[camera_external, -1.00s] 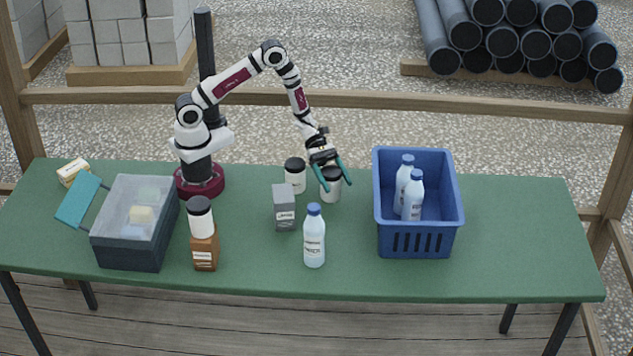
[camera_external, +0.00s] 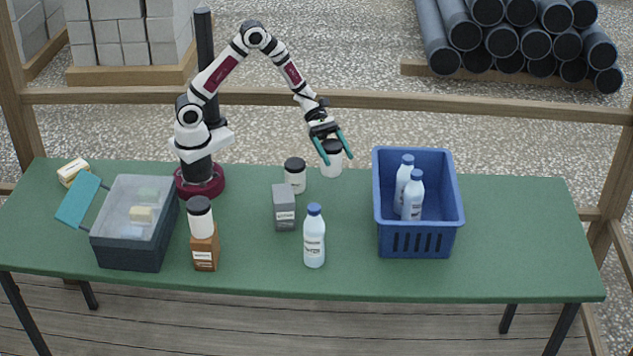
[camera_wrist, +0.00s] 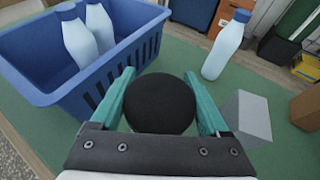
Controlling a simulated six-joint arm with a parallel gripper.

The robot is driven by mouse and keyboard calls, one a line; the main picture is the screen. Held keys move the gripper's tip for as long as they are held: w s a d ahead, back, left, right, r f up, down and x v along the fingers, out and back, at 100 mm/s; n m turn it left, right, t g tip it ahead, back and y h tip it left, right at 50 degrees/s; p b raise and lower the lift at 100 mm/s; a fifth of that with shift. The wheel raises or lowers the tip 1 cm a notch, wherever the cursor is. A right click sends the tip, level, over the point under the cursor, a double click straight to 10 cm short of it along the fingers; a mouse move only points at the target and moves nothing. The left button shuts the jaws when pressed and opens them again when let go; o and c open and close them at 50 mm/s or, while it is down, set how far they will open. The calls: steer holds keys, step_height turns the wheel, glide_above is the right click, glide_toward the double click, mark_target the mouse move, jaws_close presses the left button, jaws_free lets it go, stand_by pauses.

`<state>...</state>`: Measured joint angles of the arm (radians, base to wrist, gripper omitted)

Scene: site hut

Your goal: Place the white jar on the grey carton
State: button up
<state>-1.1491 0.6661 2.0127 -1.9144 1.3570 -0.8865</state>
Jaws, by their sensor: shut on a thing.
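My gripper (camera_external: 333,150) is shut on a white jar (camera_external: 332,168) with a dark lid and holds it up above the green table. In the wrist view the jar's black lid (camera_wrist: 160,104) fills the space between the teal fingers, hiding the jar's body. The grey carton (camera_external: 284,207) stands on the table, below and left of the held jar, with nothing on top. It also shows in the wrist view (camera_wrist: 248,116). A second white jar (camera_external: 295,175) stands behind the carton. A third white jar (camera_external: 201,217) stands on a brown carton (camera_external: 204,250).
A blue crate (camera_external: 419,241) with two bottles stands right of my gripper. A bottle (camera_external: 314,238) stands in front of and right of the grey carton. A lidded dark box (camera_external: 129,250) is at the left. The table's right end is clear.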

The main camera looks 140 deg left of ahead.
steer(key=s+d+r+m+g+h, duration=0.2)
steer(key=d+r+m, duration=0.15)
steer(key=d, duration=0.65)
steer(key=s+d+r+m+g+h, duration=0.1)
steer(key=d+r+m+h, duration=0.3)
steer(key=d, duration=0.6)
steer(key=s+d+r+g+h, duration=0.15)
steer(key=d+r, duration=0.35)
steer(key=d, duration=0.5)
steer(key=shift+m+g, duration=0.25)
steer(key=shift+g, duration=0.1)
steer(key=shift+w+a+f, duration=0.45)
steer(key=shift+a+f, duration=1.3)
steer(key=shift+f, duration=0.1)
steer(key=shift+w+a+f, duration=0.45)
steer(key=shift+a+f, duration=1.25)
steer(key=shift+f, duration=0.2)
steer(key=shift+w+a+f, duration=0.45)
steer(key=shift+a+f, duration=1.3)
steer(key=shift+f, duration=0.1)
steer(key=shift+f, duration=0.1)
steer(key=o, duration=1.6)
